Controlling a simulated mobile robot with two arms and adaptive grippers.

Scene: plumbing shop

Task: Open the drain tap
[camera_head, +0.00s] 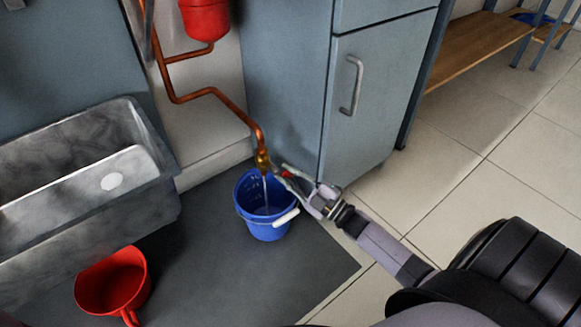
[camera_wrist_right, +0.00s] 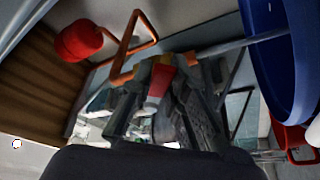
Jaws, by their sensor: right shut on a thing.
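The brass drain tap (camera_head: 262,160) sits at the lower end of the copper pipe (camera_head: 213,92). Its red handle (camera_wrist_right: 160,80) lies between the fingers of my right gripper (camera_head: 288,177), which is shut on it. A thin stream of water (camera_head: 265,188) runs from the tap down into the blue bucket (camera_head: 263,228). In the right wrist view the stream (camera_wrist_right: 240,45) crosses from the brass tap body (camera_wrist_right: 152,62) to the bucket (camera_wrist_right: 282,70). My left gripper is in neither view.
A grey metal sink (camera_head: 140,207) stands at the left, with a red pitcher (camera_head: 113,283) on the dark mat (camera_head: 205,285) below. A grey cabinet (camera_head: 378,100) stands close behind my right gripper. A red vessel (camera_head: 205,18) hangs above. Tiled floor at the right is clear.

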